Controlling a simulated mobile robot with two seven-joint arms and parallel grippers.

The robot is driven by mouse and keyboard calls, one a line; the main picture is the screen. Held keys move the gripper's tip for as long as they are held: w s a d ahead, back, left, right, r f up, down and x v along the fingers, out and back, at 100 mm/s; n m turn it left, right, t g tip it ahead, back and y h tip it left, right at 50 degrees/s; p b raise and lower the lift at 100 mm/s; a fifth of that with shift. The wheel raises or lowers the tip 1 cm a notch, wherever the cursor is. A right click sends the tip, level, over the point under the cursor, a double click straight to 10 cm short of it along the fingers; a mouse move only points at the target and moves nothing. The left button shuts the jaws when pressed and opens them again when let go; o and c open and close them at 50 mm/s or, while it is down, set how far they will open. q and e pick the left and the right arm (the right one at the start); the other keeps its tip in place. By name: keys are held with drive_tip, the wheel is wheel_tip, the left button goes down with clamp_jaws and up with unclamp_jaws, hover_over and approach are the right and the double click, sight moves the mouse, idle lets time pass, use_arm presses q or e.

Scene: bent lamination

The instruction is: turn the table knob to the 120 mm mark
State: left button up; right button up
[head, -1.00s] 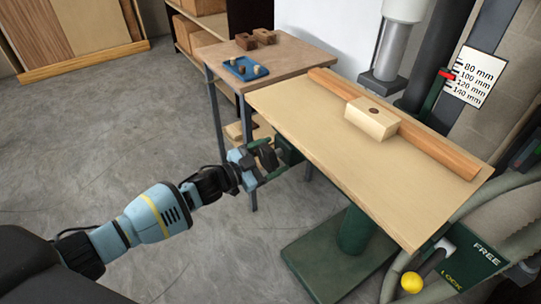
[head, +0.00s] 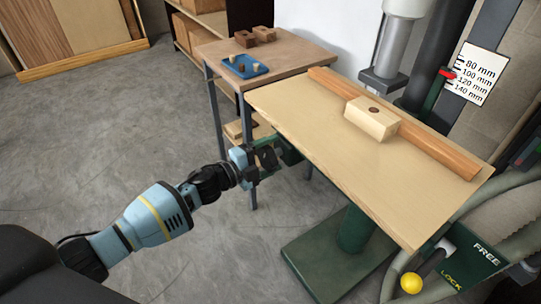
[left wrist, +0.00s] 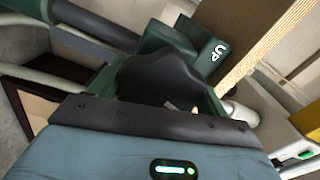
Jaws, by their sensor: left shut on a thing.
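The table knob (left wrist: 160,78) is a dark, lobed handle in the left wrist view, beside a green block marked UP (left wrist: 212,50). My left gripper (head: 265,160) is shut on the knob at the near left edge of the drill-press table (head: 330,140). Its fingers partly hide the knob in the head view. The white scale plate (head: 474,76) at the upper right has marks from 80 to 140 mm. A red pointer (head: 447,73) sits at its left edge, around the 100 and 120 marks; the exact reading is too small to tell. My right gripper is not in view.
A wooden block (head: 371,119) and a long wooden fence (head: 420,135) lie on the table. A yellow-ball lock lever (head: 411,283) stands by a FREE/LOCK plate (head: 475,250) at lower right. A side bench (head: 290,60) stands behind. Open floor lies left.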

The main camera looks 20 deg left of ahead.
sight(263, 156)
use_arm(q)
drive_tip(key=m, duration=0.1)
drive_tip(key=r+m, duration=0.1)
drive_tip(key=m, duration=0.1)
drive_tip(key=shift+w+a+r, duration=0.1)
drive_tip(key=shift+w+r, duration=0.15)
drive_tip(key=shift+m, duration=0.4)
drive_tip(key=o, duration=1)
drive_tip(key=shift+c, duration=0.2)
drive_tip(key=shift+s+a+f, duration=0.15)
drive_tip(key=shift+s+a, duration=0.15)
drive_tip(key=shift+s, duration=0.1)
drive_tip(key=b+v, duration=0.1)
drive_tip(key=v, duration=0.6)
drive_tip(key=shift+f, duration=0.15)
drive_tip(key=shift+s, duration=0.1)
